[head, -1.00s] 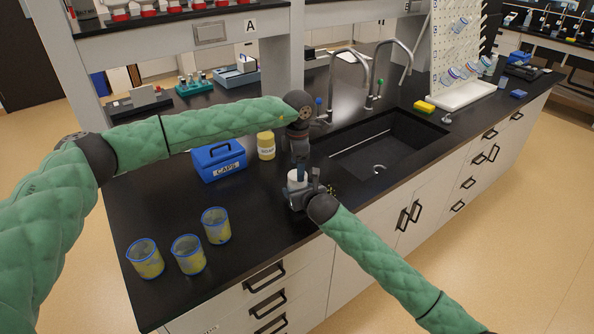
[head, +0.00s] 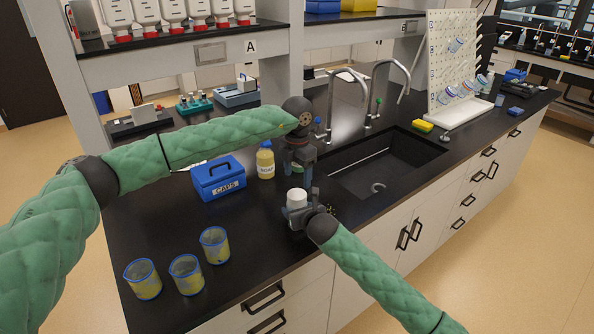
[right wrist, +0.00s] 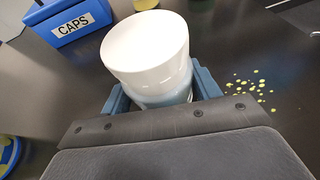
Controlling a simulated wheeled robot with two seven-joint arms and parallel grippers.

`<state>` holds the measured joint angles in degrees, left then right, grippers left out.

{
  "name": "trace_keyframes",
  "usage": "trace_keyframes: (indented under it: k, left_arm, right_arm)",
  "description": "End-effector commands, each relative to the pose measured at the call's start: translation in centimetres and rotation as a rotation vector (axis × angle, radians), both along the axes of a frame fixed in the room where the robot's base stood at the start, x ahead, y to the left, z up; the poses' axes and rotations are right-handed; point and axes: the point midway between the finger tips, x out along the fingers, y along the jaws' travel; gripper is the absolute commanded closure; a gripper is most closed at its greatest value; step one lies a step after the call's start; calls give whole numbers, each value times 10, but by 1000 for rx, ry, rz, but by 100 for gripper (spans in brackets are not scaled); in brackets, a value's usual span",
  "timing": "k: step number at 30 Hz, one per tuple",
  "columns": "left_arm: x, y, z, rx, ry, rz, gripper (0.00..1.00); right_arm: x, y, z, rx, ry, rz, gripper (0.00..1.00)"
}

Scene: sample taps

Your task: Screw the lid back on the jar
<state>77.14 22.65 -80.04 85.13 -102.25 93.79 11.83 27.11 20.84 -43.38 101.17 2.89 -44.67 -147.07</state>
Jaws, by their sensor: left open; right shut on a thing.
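A jar (right wrist: 168,97) with a white lid (right wrist: 147,45) on its top is held upright near the counter's front edge. The white lid also shows in the head view (head: 297,195). My right gripper (head: 298,211) is shut on the jar's body, with a blue finger on each side in the right wrist view. The lid sits on the jar's mouth; I cannot tell how tight it is. My left gripper (head: 301,178) is open and empty, pointing down just above the lid and apart from it.
A blue CAPS box (head: 219,178) and a soap bottle (head: 265,161) stand behind the jar. Several blue-rimmed beakers (head: 186,276) stand front left. The sink (head: 385,160) with taps is to the right. Yellow spots (right wrist: 250,88) mark the counter beside the jar.

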Motion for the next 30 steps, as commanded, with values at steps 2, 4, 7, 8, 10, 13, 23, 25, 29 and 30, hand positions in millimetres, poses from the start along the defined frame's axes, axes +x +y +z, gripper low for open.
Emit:
trace_keyframes:
  k: [2, 4, 7, 8, 10, 13, 23, 25, 29, 30]
  left_arm:
    - [0, 0, 4, -1, 1, 89, 32]
    - [0, 0, 7, -1, 1, 161, 32]
    - [0, 1, 10, -1, 1, 239, 32]
    - [0, 1, 11, -1, 1, 257, 32]
    - [0, 1, 12, 0, 1, 287, 32]
    - [0, 1, 13, 1, 1, 308, 32]
    - [0, 1, 12, 1, 1, 311, 32]
    - [0, 1, 11, 1, 1, 310, 32]
    - [0, 1, 5, 1, 2, 310, 32]
    - [0, 1, 2, 1, 2, 310, 32]
  right_arm:
    - [0, 0, -1, 0, 1, 0, 100]
    - [0, 0, -1, 0, 1, 0, 100]
    - [0, 0, -1, 0, 1, 0, 100]
    - [0, 0, -1, 0, 1, 1, 100]
    - [0, 0, -1, 0, 1, 1, 100]
    - [0, 0, -1, 0, 1, 1, 100]
    - [0, 0, -1, 0, 1, 0, 100]
    - [0, 0, -1, 0, 1, 0, 100]
    - [0, 0, -1, 0, 1, 0, 100]
    - [0, 0, -1, 0, 1, 0, 100]
